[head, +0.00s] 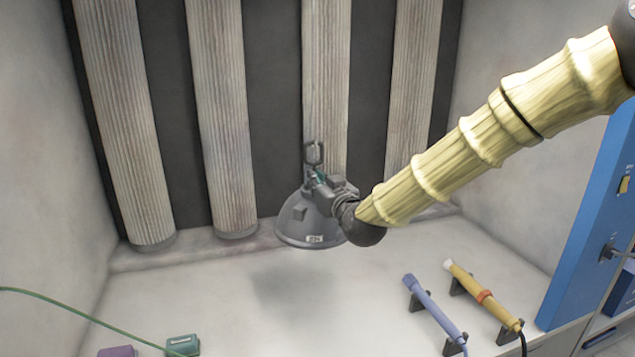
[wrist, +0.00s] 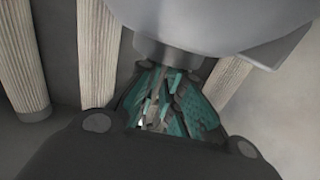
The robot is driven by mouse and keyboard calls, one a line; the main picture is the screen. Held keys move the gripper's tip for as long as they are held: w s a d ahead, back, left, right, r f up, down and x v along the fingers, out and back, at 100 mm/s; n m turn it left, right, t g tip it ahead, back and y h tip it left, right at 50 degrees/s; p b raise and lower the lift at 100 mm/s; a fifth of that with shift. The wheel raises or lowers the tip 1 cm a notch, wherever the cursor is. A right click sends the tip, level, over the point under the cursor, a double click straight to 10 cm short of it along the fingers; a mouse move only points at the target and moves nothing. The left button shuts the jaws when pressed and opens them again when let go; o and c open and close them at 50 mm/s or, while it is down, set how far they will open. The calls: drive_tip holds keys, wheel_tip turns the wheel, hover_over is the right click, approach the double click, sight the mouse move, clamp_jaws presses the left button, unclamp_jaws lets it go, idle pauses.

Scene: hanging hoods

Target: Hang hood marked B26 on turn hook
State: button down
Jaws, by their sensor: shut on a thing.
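A grey bell-shaped hood (head: 300,222) hangs from my gripper (head: 322,181) in the head view, held above the pale surface with a shadow below it. It has a small white label (head: 315,239) near its rim; the marking is too small to read for certain. A dark metal loop (head: 314,152) stands up at the hood's top. In the wrist view, my gripper (wrist: 165,98) has its teal-padded fingers closed at the hood's neck, and the grey hood (wrist: 215,25) fills the top. I cannot make out the turn hook in either view.
Ribbed pale columns (head: 222,110) stand along the dark back wall, close behind the hood. A blue tool (head: 432,308) and a yellow tool (head: 482,294) rest on stands at the right. A blue panel (head: 590,220) is at far right. A green block (head: 183,344) with a cable lies at front left.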

drive_tip(key=shift+f, duration=0.15)
drive_tip(key=c, duration=1.5)
unclamp_jaws()
drive_tip(key=v, duration=1.2)
drive_tip(key=s+d+f+m+g+h, duration=0.1)
drive_tip(key=s+d+f+g, duration=0.2)
drive_tip(key=f, duration=0.9)
drive_tip(key=s+d+f+m+g+h, duration=0.15)
drive_tip(key=s+f, duration=0.35)
drive_tip(key=f, duration=0.7)
drive_tip(key=s+d+f+g+h, duration=0.1)
drive_tip(key=s+d+f+g, duration=0.2)
drive_tip(key=f, duration=1)
drive_tip(key=s+d+f+m+g+h, duration=0.1)
drive_tip(key=s+d+f+g, duration=0.2)
drive_tip(key=s+f, duration=0.4)
drive_tip(key=s+d+f+g+h, duration=0.1)
drive_tip(key=s+d+f+g, duration=0.2)
drive_tip(key=s+f, duration=0.4)
drive_tip(key=s+d+f+m+g+h, duration=0.1)
drive_tip(key=s+d+f, duration=0.4)
drive_tip(key=s, duration=1.4)
wheel_tip(320, 180, down, 3)
drive_tip(key=shift+r+m+g+h+b, duration=0.1)
drive_tip(key=shift+m+g+h+b, duration=0.3)
drive_tip(key=shift+g, duration=0.55)
